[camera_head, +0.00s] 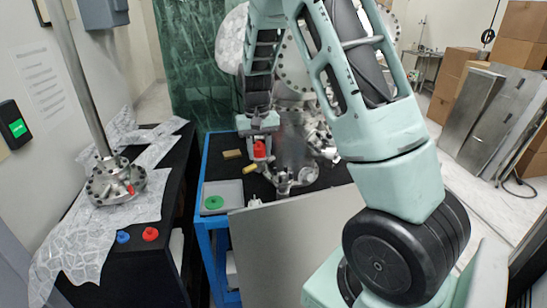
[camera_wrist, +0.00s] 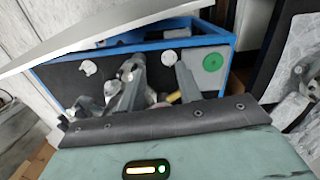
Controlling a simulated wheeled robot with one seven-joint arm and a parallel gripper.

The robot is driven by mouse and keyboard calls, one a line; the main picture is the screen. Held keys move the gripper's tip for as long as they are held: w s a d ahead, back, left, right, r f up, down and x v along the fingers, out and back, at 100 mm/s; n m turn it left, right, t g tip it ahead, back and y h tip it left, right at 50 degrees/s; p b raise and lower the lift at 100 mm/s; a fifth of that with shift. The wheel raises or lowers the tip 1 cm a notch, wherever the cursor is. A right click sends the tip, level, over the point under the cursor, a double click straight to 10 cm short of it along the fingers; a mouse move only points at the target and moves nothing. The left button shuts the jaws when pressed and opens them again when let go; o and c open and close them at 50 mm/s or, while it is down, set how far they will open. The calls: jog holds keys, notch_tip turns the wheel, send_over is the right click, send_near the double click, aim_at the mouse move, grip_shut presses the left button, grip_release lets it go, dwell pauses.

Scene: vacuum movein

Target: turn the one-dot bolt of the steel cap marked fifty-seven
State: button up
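My gripper (camera_head: 259,139) points down over the blue-framed bench in the head view. Its two fingers look apart, with a small red part (camera_head: 259,151) showing between or just below them; I cannot tell whether they touch it. In the wrist view grey fingers show with a gap between them. A steel fitting (camera_head: 284,181) lies on the bench, below and right of my gripper. No number fifty-seven and no dot marks are readable, so I cannot tell which piece is the steel cap or its one-dot bolt.
The blue-framed bench (camera_head: 204,222) holds a tray with a green disc (camera_head: 214,202), also in the wrist view (camera_wrist: 212,62), and a brass-coloured block (camera_head: 232,154). A flanged steel post (camera_head: 108,188) stands on the left black bench, near blue (camera_head: 123,236) and red (camera_head: 150,234) knobs.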

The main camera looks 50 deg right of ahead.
jog(key=s+d+r+n+p, duration=0.1)
jog(key=d+r+n+p, duration=0.1)
jog(key=d+n+p, duration=0.6)
jog(key=n, duration=0.7)
send_near(291, 172)
notch_tip(291, 172, down, 9)
jog(key=p, duration=0.4)
jog(key=shift+s+d+r, duration=0.1)
jog(key=shift+s, duration=0.05)
grip_shut()
